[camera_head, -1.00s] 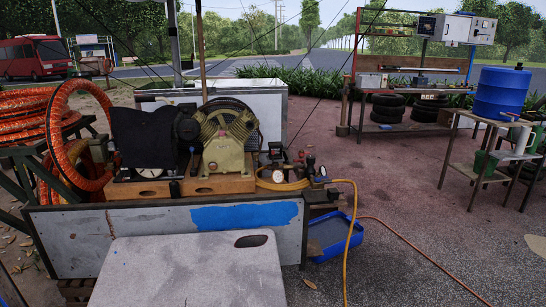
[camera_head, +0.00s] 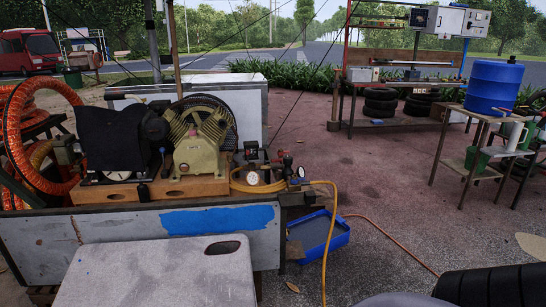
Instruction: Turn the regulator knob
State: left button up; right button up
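The compressor (camera_head: 197,140) has a tan pump and a dark flywheel, and it sits on a wooden base on the cart. At the right end of the cart are small round gauges, one of them a white-faced gauge (camera_head: 300,171). A small dark knob-like top (camera_head: 287,160) stands beside the gauges; it is too small to tell for sure that it is the regulator knob. A yellow hose (camera_head: 328,215) runs from there to the ground. Neither of my grippers is in view.
A grey board (camera_head: 150,275) stands in front of the cart's blue-painted panel (camera_head: 217,220). A blue tray (camera_head: 338,238) lies on the ground right of the cart. A dark ribbed shape (camera_head: 500,285) fills the lower right corner. Open paving (camera_head: 380,190) lies right of the cart.

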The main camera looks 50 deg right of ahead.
aim_at(288, 159)
jog(key=l+u, duration=0.15)
jog(key=l, duration=0.25)
jog(key=k+l+u, duration=0.2)
jog(key=l, duration=0.15)
jog(key=l+u, duration=0.15)
jog(key=l, duration=0.25)
jog(key=k+l+u, duration=0.15)
jog(key=l, duration=0.2)
jog(key=k+l, duration=0.15)
jog(key=l, duration=0.2)
jog(key=k+l+u, duration=0.1)
jog(key=l, duration=0.3)
jog(key=k+l, duration=0.2)
jog(key=l, duration=0.15)
jog(key=k+l, duration=0.15)
jog(key=l, duration=0.2)
jog(key=u, duration=0.05)
